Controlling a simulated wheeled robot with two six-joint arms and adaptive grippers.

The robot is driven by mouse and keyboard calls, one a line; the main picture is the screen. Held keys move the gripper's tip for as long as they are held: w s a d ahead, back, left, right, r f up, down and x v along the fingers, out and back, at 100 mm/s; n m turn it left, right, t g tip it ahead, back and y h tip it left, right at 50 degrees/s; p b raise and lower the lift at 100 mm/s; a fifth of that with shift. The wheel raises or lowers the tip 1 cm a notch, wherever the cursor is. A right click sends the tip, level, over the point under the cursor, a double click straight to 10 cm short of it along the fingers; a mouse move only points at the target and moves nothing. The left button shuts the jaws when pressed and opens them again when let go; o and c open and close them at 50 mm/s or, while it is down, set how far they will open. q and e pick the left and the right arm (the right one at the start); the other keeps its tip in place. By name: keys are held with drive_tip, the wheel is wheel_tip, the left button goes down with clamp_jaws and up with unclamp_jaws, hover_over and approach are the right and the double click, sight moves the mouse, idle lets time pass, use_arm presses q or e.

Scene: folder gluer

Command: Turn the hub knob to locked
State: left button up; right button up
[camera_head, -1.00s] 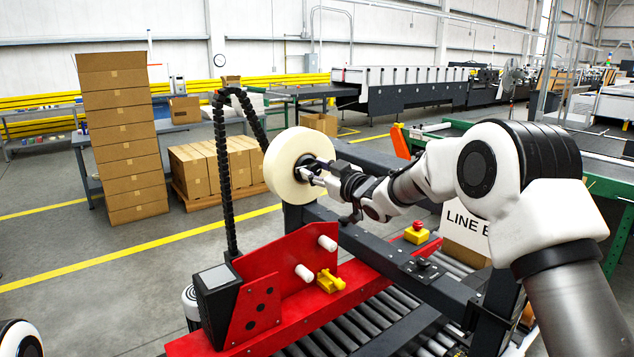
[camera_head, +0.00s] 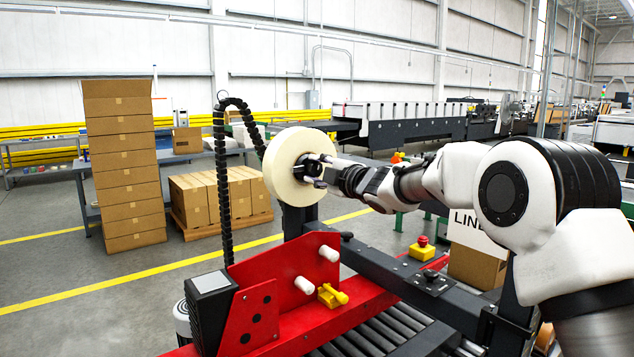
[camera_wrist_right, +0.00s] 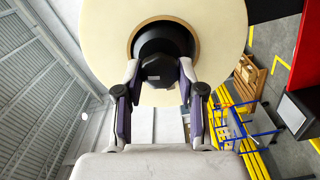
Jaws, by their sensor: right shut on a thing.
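The hub knob (camera_wrist_right: 159,70) is a dark faceted knob at the centre of a large cream tape roll (camera_wrist_right: 210,35). My right gripper (camera_wrist_right: 159,78) is shut on the knob, with one fingertip on each side of it. In the head view my right gripper (camera_head: 314,172) reaches in from the right to the middle of the tape roll (camera_head: 283,160). The fingers hide most of the knob there. No lock marking can be read, so I cannot tell the knob's setting. My left gripper is not in view.
Below the roll is a red machine frame (camera_head: 262,305) with white rollers (camera_head: 329,253) and a yellow part (camera_head: 332,296). A red stop button on a yellow box (camera_head: 422,248) sits to the right. Stacked cartons (camera_head: 122,165) stand left on open floor.

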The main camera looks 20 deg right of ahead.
drive_tip(key=shift+f+n+b, duration=0.15)
drive_tip(key=shift+n+b, duration=0.8)
drive_tip(key=shift+n, duration=0.65)
drive_tip(key=o, duration=1.1)
drive_tip(key=v, duration=1.1)
drive_tip(key=shift+s+d, duration=0.15)
drive_tip(key=shift+s, duration=0.25)
